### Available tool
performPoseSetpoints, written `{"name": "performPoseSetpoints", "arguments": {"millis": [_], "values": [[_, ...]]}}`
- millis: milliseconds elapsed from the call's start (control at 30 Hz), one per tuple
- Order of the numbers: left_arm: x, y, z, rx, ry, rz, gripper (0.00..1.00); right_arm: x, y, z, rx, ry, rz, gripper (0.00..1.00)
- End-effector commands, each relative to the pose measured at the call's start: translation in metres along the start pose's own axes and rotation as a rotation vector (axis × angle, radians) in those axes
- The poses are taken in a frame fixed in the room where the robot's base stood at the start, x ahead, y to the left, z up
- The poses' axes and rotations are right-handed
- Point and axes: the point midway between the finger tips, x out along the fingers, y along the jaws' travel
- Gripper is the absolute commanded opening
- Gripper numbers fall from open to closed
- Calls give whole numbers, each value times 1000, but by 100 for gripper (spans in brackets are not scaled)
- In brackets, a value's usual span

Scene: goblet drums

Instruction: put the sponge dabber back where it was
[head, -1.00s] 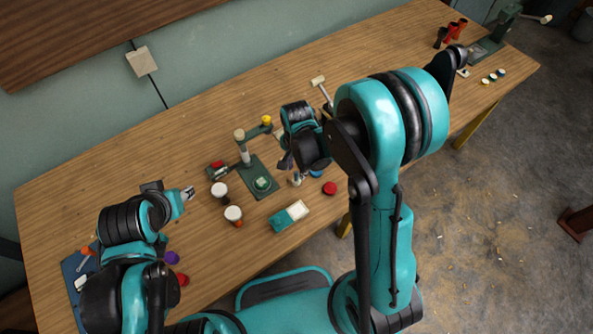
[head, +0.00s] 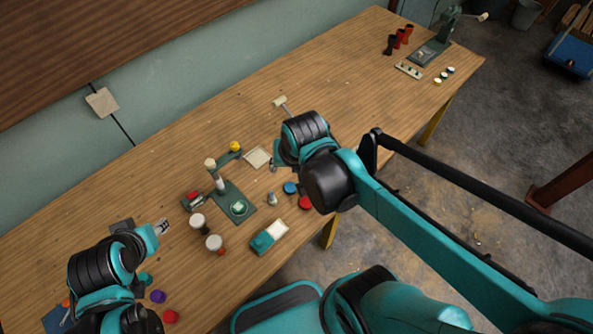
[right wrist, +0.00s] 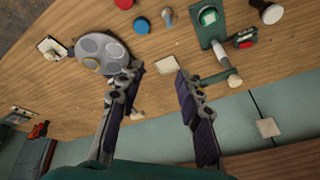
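A pale block-headed tool (head: 280,102) with a thin handle lies beyond my right gripper in the head view. It resembles a sponge dabber, but I cannot be sure. Its pale end (right wrist: 137,115) shows behind the left finger in the right wrist view. My right gripper (right wrist: 159,72) is open, its fingers wide apart with nothing between them. A beige square pad (right wrist: 167,65) shows beyond the fingertips, also in the head view (head: 257,157). In the head view the arm hides most of that gripper. My left gripper (head: 163,227) is small at the left; its opening is unclear.
A green stand (head: 239,208) with a post and yellow knob (head: 235,146) is beside the pad. A round grey object (right wrist: 101,52) is near the left finger. Two drums (head: 198,222), a teal-and-white block (head: 263,241) and blue and red discs (head: 305,203) stand nearby.

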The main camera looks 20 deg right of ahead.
Motion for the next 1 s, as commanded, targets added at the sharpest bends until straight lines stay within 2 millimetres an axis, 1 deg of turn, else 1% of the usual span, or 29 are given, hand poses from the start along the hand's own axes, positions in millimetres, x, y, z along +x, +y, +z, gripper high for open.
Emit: {"name": "performPoseSetpoints", "arguments": {"millis": [33,100,200,300,400,667,767,833,1000], "values": [[0,0,0,0,0,0,39,-10,6,7,-61,41,-12,36],[0,0,0,0,0,0,39,-21,12,12,-150,97,-23,36],[0,0,0,0,0,0,39,-31,19,18,-253,162,-30,36],[0,0,0,0,0,0,39,-36,23,22,-323,205,-29,36],[0,0,0,0,0,0,39,-38,24,24,-357,228,-27,36],[0,0,0,0,0,0,39,-39,25,24,-367,233,-27,36],[2,0,2,0,0,0,39,-36,25,25,-367,233,-27,36],[9,0,6,0,0,0,39,-28,26,28,-366,232,-27,36],[38,0,27,0,0,0,39,4,32,40,-366,232,-27,36]]}}
